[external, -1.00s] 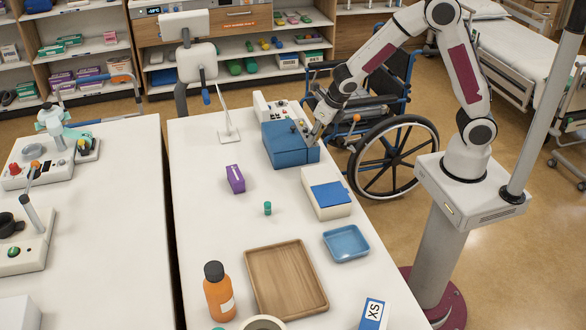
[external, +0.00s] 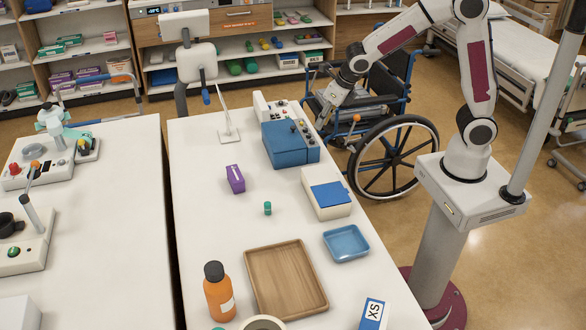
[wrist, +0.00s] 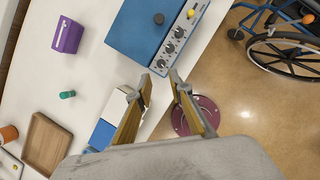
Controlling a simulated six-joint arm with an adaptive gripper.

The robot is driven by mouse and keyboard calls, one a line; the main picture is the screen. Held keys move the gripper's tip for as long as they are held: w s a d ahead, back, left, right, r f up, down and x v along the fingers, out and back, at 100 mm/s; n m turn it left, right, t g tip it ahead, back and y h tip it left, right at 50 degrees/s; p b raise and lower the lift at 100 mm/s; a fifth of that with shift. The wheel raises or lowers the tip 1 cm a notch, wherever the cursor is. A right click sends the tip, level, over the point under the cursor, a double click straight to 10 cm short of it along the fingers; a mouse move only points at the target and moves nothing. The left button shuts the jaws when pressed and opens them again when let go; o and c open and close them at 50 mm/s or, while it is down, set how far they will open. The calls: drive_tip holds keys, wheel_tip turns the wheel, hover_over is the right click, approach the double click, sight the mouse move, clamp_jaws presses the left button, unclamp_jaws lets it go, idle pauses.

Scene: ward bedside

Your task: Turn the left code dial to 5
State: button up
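The blue box (external: 283,155) stands near the right edge of the long white table. Its light panel holds a row of three dark code dials, the middle one (wrist: 170,47) among them, with a yellow knob (wrist: 191,14) at the row's far end. The dial nearest my fingers (wrist: 161,63) also shows clearly in the wrist view. I cannot read the dial settings. My gripper (wrist: 160,80) is open and empty, its fingertips apart from the dials. In the external view my gripper (external: 323,118) hangs right of the box, near the table edge.
A white box with a blue top (external: 328,196), a blue tray (external: 346,243), a purple box (external: 235,179) and a small green cylinder (external: 267,208) are on the table. A white control box (external: 268,104) stands behind the blue box. A wheelchair (external: 393,150) stands beyond the table edge.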

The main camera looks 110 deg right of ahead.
drive_tip(key=w+d+r+n+t+h, duration=0.1)
drive_tip(key=w+d+r+t, duration=0.25)
drive_tip(key=w+r, duration=0.4)
drive_tip(key=w+a+r+n+t+y, duration=0.4)
drive_tip(key=w+a+r+n, duration=0.3)
drive_tip(key=w, duration=0.4)
drive_tip(key=shift+a+r+n+t+y, duration=0.2)
drive_tip(key=shift+a+n+t+y, duration=0.1)
drive_tip(key=shift+a+n+t, duration=0.65)
drive_tip(key=shift+w, duration=0.15)
drive_tip(key=shift+d, duration=0.1)
idle(0.5)
